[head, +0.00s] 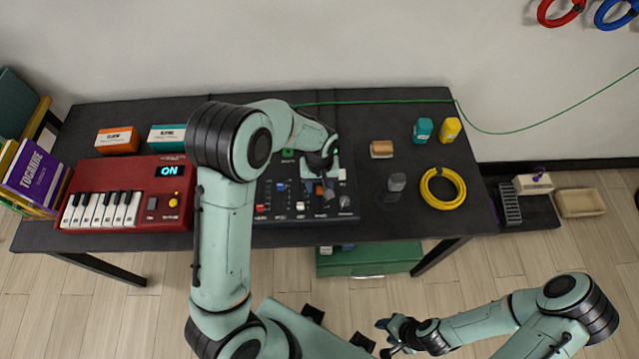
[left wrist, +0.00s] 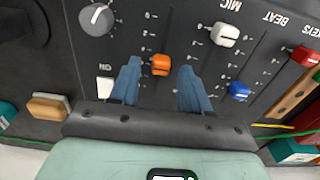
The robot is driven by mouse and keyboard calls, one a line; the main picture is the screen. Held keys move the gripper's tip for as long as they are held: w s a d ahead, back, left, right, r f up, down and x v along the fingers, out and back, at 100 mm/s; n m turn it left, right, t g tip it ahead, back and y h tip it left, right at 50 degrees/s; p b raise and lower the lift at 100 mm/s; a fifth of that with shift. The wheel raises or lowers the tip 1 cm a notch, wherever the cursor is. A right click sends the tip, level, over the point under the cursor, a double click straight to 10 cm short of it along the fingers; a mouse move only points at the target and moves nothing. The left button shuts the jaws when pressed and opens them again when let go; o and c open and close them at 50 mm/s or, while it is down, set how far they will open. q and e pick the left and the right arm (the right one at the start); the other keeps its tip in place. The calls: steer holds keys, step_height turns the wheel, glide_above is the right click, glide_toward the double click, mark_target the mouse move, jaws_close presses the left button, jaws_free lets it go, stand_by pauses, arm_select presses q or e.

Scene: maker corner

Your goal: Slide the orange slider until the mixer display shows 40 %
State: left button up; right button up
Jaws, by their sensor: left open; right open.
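The orange slider (left wrist: 160,64) is on the dark mixer panel (head: 290,236), clearest in the left wrist view. My left gripper (head: 321,188) is over the mixer with its jaws open. In the left wrist view, its two blue fingers (left wrist: 160,72) stand on either side of the orange slider, with gaps between; I cannot tell whether either touches it. In the head view, the gripper mostly hides the slider. The mixer display is largely covered by my left arm; only a small green glow shows, with no readable number. My right gripper (head: 388,337) is open and empty, in front of the table.
White (left wrist: 225,35), blue (left wrist: 238,91) and red (left wrist: 304,58) sliders stand beside the orange one. A grey knob (left wrist: 97,18) and a white button (left wrist: 105,87) are close by. A red keyboard (head: 125,195) stands left; a yellow cable coil (head: 442,188) lies right.

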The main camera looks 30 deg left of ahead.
mark_target(320, 191)
arm_select(q)
step_height(320, 191, up, 13)
steer(key=shift+p, duration=0.35)
arm_select(e)
steer(key=shift+w+r, duration=0.45)
steer(key=shift+r, duration=0.05)
arm_select(q)
steer(key=shift+f, duration=0.1)
arm_select(e)
steer(key=shift+s, duration=0.1)
arm_select(q)
steer(key=f+b, duration=0.1)
steer(key=f, duration=0.3)
steer(key=f+b, duration=0.2)
steer(key=f, duration=0.3)
steer(key=s+f+b, duration=0.1)
steer(key=f+b, duration=0.1)
steer(key=f, duration=0.2)
steer(key=shift+d+f, duration=0.2)
steer(key=shift+d, duration=0.1)
arm_select(e)
steer(key=s+f, duration=0.5)
steer(key=f, duration=0.1)
steer(key=shift+d+f, duration=0.15)
steer(key=shift+d, duration=0.3)
